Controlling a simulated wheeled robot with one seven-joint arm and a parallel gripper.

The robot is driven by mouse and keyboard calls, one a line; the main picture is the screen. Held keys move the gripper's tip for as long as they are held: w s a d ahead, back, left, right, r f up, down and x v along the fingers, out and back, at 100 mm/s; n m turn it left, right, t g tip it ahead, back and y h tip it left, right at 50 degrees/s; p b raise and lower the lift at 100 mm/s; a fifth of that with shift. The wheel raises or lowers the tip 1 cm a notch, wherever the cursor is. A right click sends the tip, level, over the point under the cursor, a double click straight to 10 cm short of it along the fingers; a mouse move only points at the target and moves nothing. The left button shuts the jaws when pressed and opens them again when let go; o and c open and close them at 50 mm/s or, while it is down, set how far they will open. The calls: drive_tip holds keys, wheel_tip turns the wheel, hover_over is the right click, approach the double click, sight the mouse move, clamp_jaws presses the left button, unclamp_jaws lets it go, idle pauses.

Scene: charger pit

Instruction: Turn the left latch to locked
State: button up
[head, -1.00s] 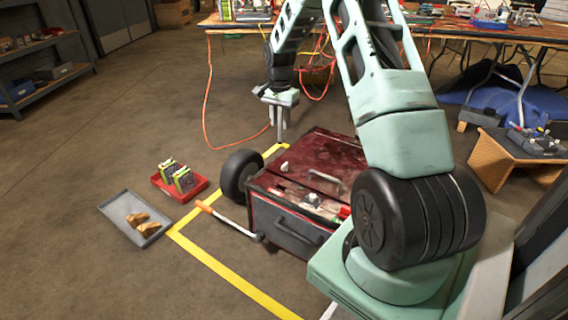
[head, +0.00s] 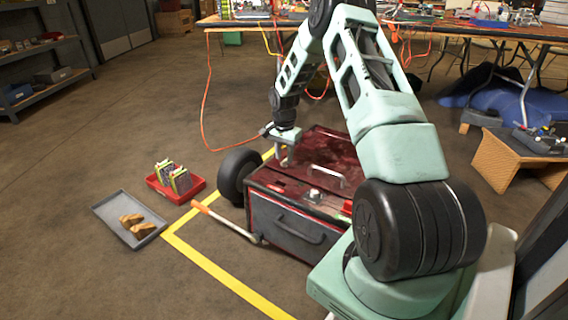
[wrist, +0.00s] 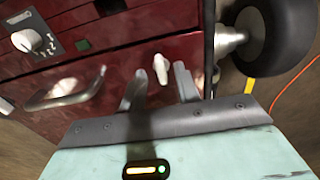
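The left latch (wrist: 160,68) is a small pale lever on the dark red top of the charger box, seen in the wrist view. In the head view my gripper hides it. My gripper (wrist: 158,84) is open, with one finger to each side of the latch in the picture. I cannot tell whether either finger touches it. In the head view my gripper (head: 284,158) is low over the back left corner of the red box (head: 262,205).
A silver handle (wrist: 70,97) and a dial knob (wrist: 28,40) are on the box. A black wheel (head: 237,176) and an orange-gripped bar (head: 225,221) stick out at its left. A red tray (head: 160,186) and a grey tray (head: 112,207) lie on the floor.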

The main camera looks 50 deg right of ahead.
drive_tip(key=shift+f, duration=0.7)
clamp_jaws()
